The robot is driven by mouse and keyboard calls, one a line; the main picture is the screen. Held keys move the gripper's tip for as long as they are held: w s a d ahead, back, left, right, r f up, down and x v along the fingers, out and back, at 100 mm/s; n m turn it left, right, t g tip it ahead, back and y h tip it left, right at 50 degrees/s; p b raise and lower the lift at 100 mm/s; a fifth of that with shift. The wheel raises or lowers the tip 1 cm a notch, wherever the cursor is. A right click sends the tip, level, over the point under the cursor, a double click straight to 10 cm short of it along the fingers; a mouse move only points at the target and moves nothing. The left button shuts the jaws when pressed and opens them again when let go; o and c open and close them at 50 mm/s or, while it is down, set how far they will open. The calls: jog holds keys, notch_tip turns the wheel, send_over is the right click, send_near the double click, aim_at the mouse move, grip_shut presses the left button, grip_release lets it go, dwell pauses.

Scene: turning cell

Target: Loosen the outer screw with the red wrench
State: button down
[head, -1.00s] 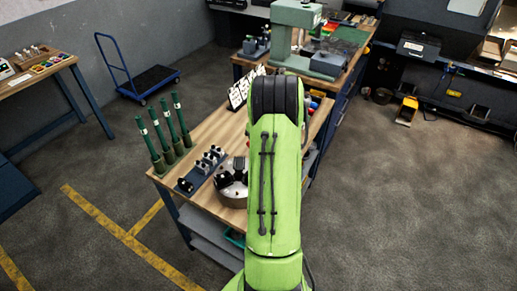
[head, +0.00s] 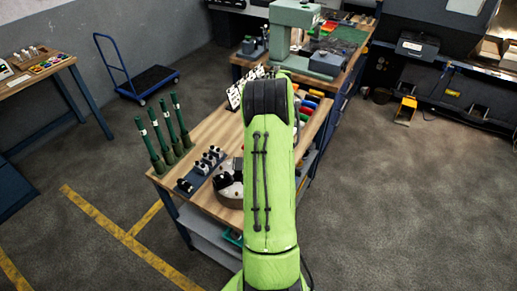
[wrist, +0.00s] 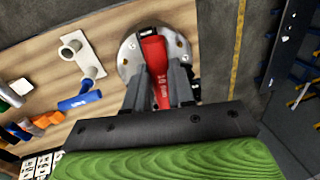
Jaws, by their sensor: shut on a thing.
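The red wrench (wrist: 152,52) is between the two dark fingers of my gripper (wrist: 159,82) in the wrist view. My gripper is shut on it. Its far end, with a black part at the tip, lies over the round metal chuck (wrist: 127,60). I cannot tell whether the wrench touches the chuck or sits on a screw. The outer screw cannot be made out; the wrench and fingers cover part of the chuck. In the head view the chuck (head: 236,190) shows on the wooden bench beside my green arm, which hides the gripper and wrench.
In the wrist view a blue-handled tool (wrist: 80,101), a pale bracket (wrist: 81,52) and orange pieces (wrist: 40,122) lie left of the chuck.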

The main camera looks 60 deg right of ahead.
jog(key=shift+m+p, duration=0.3)
jog(key=shift+m, duration=0.4)
jog(key=shift+r+p, duration=1.05)
jog(key=shift+r, duration=1.45)
